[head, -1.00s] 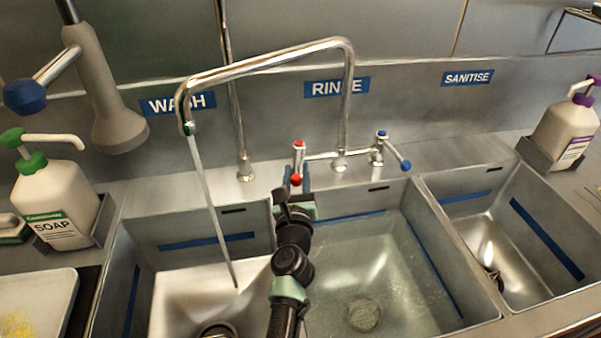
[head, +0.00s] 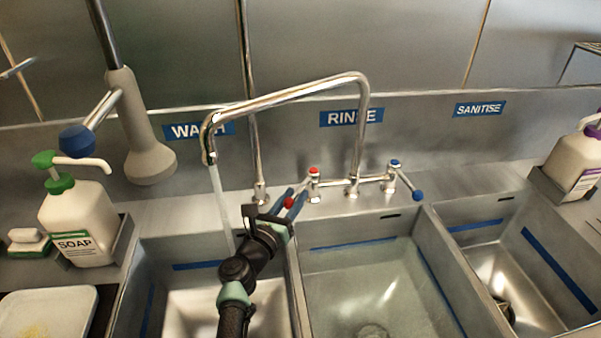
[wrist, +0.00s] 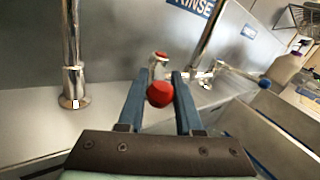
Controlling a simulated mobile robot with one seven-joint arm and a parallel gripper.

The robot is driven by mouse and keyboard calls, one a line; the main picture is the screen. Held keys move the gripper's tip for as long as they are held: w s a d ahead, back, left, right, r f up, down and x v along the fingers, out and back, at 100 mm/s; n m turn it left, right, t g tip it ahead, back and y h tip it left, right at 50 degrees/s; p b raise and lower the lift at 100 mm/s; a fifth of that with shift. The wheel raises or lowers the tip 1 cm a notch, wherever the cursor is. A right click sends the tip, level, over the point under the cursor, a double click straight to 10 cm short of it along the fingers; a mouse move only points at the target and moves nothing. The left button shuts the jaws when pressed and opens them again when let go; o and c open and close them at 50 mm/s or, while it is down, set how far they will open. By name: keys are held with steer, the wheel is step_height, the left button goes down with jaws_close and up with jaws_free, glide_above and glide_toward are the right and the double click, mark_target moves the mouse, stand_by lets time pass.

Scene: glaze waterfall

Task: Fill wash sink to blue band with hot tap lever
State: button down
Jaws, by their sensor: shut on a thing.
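My gripper (head: 290,204) is shut on the red-knobbed hot tap lever (head: 288,202). In the wrist view the red knob (wrist: 159,94) sits between my two blue fingers (wrist: 158,90). The lever points left and forward from its red-capped valve. The spout (head: 208,150) hangs over the wash sink (head: 160,252), and a stream of water (head: 221,205) falls into that sink. A blue band (head: 197,265) runs along the sink's back wall. My arm hides part of the sink, and I cannot tell its water level.
The blue cold lever (head: 417,195) is right of the hot one. The rinse sink (head: 425,235) holds clear water. A soap bottle (head: 80,220) and a hanging spray head (head: 150,165) stand left. An upright pipe (head: 257,150) rises close behind my gripper.

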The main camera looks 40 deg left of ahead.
steer(key=h+b, duration=0.1)
steer(key=a+m+b, duration=0.1)
steer(key=a+h+b, duration=0.1)
steer(key=shift+s+f+m+t+h, duration=0.3)
steer(key=shift+f+m+t, duration=0.05)
steer(key=shift+m+t, duration=0.05)
steer(key=a+m+h+b, duration=0.1)
steer(key=b, duration=0.2)
steer(key=shift+r+h, duration=0.1)
steer(key=shift+h, duration=0.2)
steer(key=shift+a+r+h, duration=0.1)
steer(key=shift+h, duration=0.2)
steer(key=shift+r+b, duration=0.1)
steer(key=shift+b, duration=0.25)
steer(key=shift+m, duration=0.3)
steer(key=c, duration=0.8)
jaws_free()
steer(key=shift+c, duration=0.2)
steer(key=s, duration=1.3)
steer(key=shift+d+p, duration=0.2)
steer(key=shift+p, duration=0.2)
steer(key=shift+w+r, duration=0.1)
steer(key=shift+w, duration=0.05)
